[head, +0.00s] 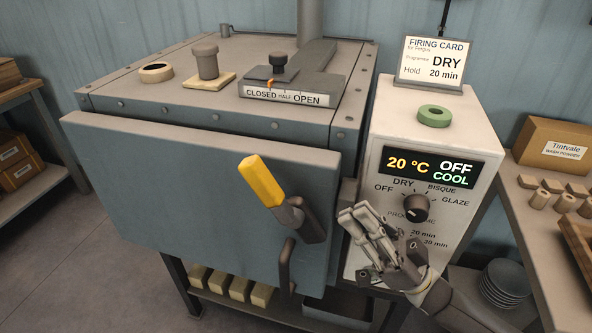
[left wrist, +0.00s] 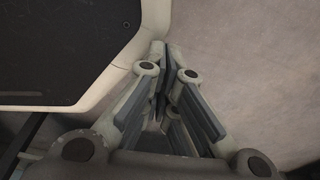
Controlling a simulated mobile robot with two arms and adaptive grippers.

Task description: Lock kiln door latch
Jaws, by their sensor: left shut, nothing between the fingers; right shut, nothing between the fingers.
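The kiln door (head: 170,190) is a blue-grey panel that looks closed, or nearly so, against the kiln front in the head view. Its latch lever has a yellow handle (head: 261,181) that points up and to the left from a grey pivot on the door's right side. A dark curved door handle (head: 286,265) is below it. My right gripper (head: 358,217) is shut and empty, to the right of the latch and in front of the controller, apart from the lever. My left gripper (left wrist: 162,95) shows only in the left wrist view, shut and empty, with no task object near.
The controller (head: 425,120) stands right of the kiln, reading 20 °C, OFF, COOL, with a dial (head: 416,207). A side table (head: 535,225) with small pieces is at right. Open floor lies at lower left.

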